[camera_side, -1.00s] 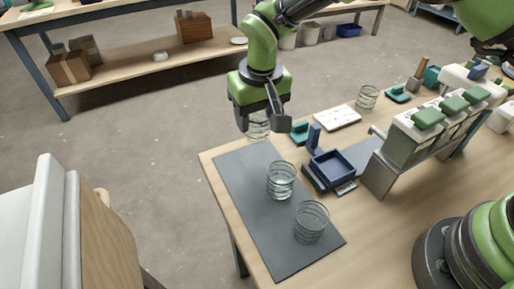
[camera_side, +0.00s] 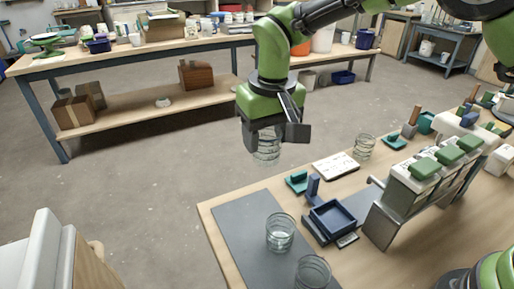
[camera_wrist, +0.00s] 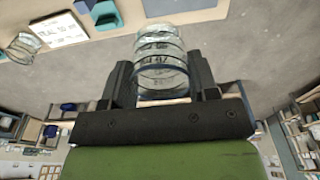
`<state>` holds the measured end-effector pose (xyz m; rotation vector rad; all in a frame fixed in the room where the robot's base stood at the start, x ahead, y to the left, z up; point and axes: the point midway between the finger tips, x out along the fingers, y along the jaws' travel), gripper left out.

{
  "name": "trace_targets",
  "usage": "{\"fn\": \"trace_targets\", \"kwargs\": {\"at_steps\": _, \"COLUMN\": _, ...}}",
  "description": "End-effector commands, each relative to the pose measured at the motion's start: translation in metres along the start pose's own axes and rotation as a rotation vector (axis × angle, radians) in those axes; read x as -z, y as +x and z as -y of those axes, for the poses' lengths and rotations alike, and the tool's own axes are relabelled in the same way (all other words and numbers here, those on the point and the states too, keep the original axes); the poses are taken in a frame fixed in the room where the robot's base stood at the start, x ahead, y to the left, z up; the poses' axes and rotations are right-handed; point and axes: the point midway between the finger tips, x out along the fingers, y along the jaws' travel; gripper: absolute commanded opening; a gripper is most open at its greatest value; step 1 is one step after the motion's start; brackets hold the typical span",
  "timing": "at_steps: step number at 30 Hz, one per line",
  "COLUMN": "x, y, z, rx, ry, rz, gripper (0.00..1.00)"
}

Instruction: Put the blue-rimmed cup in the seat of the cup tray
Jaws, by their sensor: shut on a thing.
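My gripper (camera_side: 271,138) is shut on a clear ribbed glass cup (camera_side: 265,151) and holds it in the air beyond the table's far left edge. In the wrist view the cup (camera_wrist: 161,50) sits between the two dark fingers, with a dark blue line around its end nearest the gripper. A dark blue square tray (camera_side: 331,219), which looks like the cup tray, stands on the table to the right of and below the gripper. It looks empty.
Two clear cups (camera_side: 280,232) (camera_side: 312,272) stand on the grey mat (camera_side: 240,225). Another glass (camera_side: 364,147) stands farther back. A white card (camera_side: 335,166), teal block (camera_side: 297,182) and blue upright piece (camera_side: 313,189) lie near the tray. A dispenser rack (camera_side: 420,185) stands to its right.

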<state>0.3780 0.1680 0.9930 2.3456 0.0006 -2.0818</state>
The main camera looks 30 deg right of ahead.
Motion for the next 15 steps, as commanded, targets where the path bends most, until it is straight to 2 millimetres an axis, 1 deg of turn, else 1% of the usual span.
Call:
{"fn": "trace_targets", "kwargs": {"at_steps": 1, "x": -0.003, "y": -0.001, "z": -0.007, "rx": -0.001, "ry": 0.001, "rz": 0.001, "gripper": 0.41}}
{"fn": "trace_targets", "kwargs": {"at_steps": 5, "x": -0.014, "y": -0.003, "z": -0.025, "rx": -0.002, "ry": -0.001, "rz": 0.002, "gripper": 0.41}}
{"fn": "trace_targets", "kwargs": {"at_steps": 8, "x": -0.026, "y": -0.005, "z": -0.042, "rx": -0.002, "ry": -0.002, "rz": 0.002, "gripper": 0.41}}
{"fn": "trace_targets", "kwargs": {"at_steps": 12, "x": -0.050, "y": -0.007, "z": -0.067, "rx": -0.001, "ry": -0.001, "rz": 0.001, "gripper": 0.41}}
{"fn": "trace_targets", "kwargs": {"at_steps": 15, "x": -0.066, "y": -0.009, "z": -0.081, "rx": 0.001, "ry": 0.001, "rz": 0.001, "gripper": 0.41}}
